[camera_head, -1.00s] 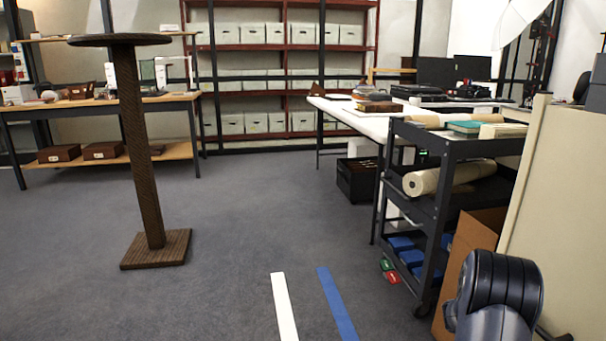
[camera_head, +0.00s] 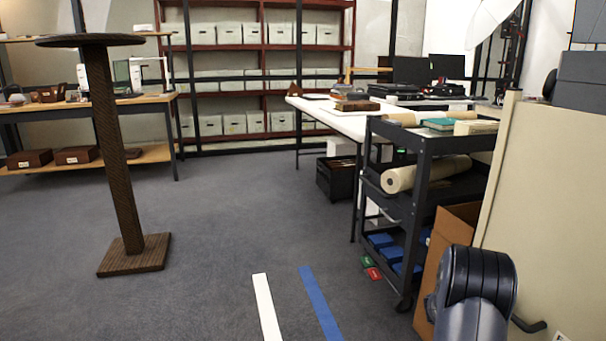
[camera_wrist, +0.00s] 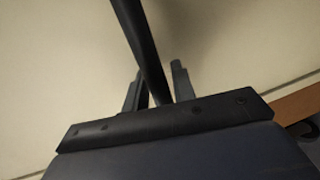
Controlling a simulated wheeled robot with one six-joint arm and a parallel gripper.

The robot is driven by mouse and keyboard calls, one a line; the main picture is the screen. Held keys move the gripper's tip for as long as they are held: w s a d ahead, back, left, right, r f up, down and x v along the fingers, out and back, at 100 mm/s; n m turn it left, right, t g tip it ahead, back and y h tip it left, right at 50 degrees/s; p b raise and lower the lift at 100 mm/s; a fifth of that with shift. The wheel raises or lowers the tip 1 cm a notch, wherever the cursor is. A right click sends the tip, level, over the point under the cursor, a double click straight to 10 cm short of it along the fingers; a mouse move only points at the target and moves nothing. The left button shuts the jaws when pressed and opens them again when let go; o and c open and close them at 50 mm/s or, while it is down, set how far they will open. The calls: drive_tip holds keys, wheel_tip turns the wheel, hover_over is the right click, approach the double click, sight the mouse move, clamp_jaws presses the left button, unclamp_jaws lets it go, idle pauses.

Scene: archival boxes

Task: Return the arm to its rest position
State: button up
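My arm shows in the head view as a dark rounded link (camera_head: 478,280) at the lower right, close to the beige cabinet (camera_head: 545,190). My gripper is out of sight in that view. In the wrist view my gripper (camera_wrist: 158,85) shows two short dark fingers standing apart. A dark bar (camera_wrist: 140,40) runs down from the top edge and passes between or just in front of them. No grip on it is clear. A pale flat surface fills the background there.
A black cart (camera_head: 420,205) with rolls and blue boxes stands left of the cabinet. A cardboard piece (camera_head: 445,235) leans between them. A dark handle (camera_head: 528,325) juts from the cabinet beside my arm. A brown pedestal (camera_head: 120,170) stands left. The middle floor is open.

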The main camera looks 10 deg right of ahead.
drive_tip(key=shift+s+a+f, duration=0.1)
drive_tip(key=shift+a, duration=1.2)
